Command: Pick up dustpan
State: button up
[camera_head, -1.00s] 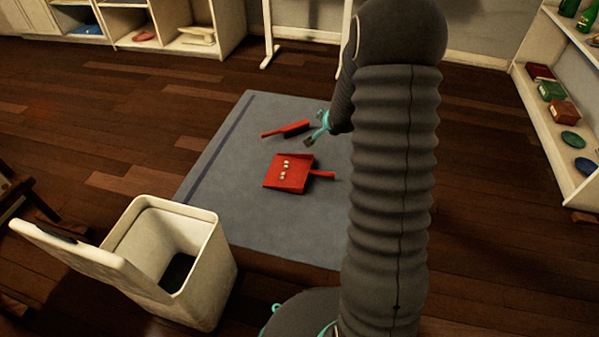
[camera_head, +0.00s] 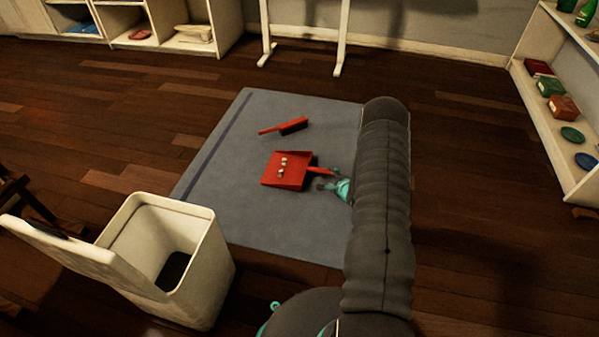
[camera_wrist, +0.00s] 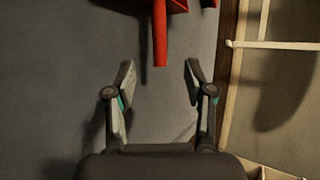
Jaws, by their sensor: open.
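The red dustpan (camera_head: 286,170) lies on the blue-grey mat (camera_head: 240,222) with a few small pale pieces on its pan. Its handle points right, toward my gripper (camera_head: 328,180). In the wrist view the dustpan handle (camera_wrist: 160,38) comes down from the top edge, and its end lies just beyond and between the fingertips. My gripper (camera_wrist: 157,78) is open and empty, with a finger on each side of the handle's line. Most of the pan is out of the wrist view.
A red brush (camera_head: 284,127) with dark bristles lies on the mat behind the dustpan. An open white bin (camera_head: 205,255) stands at the front left. Shelves (camera_head: 540,110) stand at the right, and a white rack's legs (camera_head: 338,60) stand at the back.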

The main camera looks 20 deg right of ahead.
aim_at(321, 171)
jog(key=b+x, duration=0.2)
jog(key=x, duration=1.1)
jog(key=shift+a, duration=0.15)
grip_shut()
